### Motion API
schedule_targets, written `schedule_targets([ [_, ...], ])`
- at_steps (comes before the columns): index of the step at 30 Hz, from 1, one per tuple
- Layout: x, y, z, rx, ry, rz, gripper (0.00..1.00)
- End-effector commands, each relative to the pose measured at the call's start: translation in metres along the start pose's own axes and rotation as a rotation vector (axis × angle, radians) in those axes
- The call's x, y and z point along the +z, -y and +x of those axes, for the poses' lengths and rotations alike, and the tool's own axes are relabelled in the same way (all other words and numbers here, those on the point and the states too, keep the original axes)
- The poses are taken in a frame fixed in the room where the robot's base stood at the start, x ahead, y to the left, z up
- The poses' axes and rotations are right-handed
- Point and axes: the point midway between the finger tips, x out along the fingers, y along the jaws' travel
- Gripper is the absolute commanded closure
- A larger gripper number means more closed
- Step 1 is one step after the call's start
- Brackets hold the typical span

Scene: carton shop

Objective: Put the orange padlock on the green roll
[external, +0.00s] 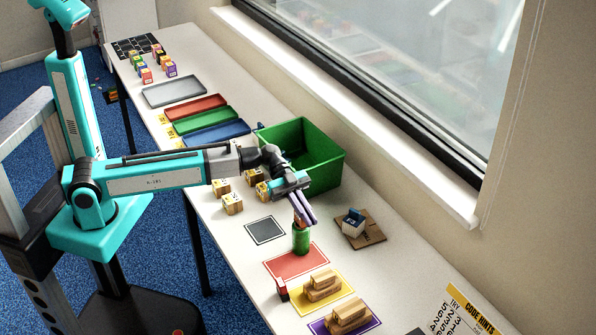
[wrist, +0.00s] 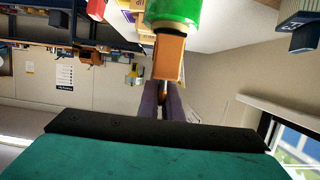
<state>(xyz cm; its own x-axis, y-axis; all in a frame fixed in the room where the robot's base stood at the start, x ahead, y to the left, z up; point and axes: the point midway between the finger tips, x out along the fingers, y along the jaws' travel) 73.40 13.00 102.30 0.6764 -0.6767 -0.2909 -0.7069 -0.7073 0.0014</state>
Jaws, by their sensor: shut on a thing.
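The orange padlock (wrist: 168,58) hangs from my gripper (wrist: 163,100) in the wrist view, with its shackle between the two purple fingers. The green roll (external: 301,240) stands upright on the table in the external view, right below my gripper (external: 305,212). It also shows in the wrist view (wrist: 172,12), at the end of the padlock away from the fingers, with a dark band between them. The padlock is in line with the roll's top end; I cannot tell whether it rests on it. In the external view the padlock is mostly hidden by the fingers.
A red mat (external: 294,262) lies beside the roll. Wooden blocks (external: 323,285) sit on the yellow mat in front. A green bin (external: 318,165) stands behind my gripper, and a brown board (external: 360,232) with a small blue-and-white item lies to the right. The dark mat (external: 265,231) is bare.

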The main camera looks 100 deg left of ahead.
Motion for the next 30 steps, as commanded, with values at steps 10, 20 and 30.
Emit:
schedule_targets([
  [10,0.001,0.0,0.0004,0.0,-0.002,0.001,1.0],
  [20,0.0029,0.0,0.0009,0.0,0.0,0.0,0.76],
  [30,0.0026,-0.0001,0.0008,0.0,-0.001,0.0,0.76],
])
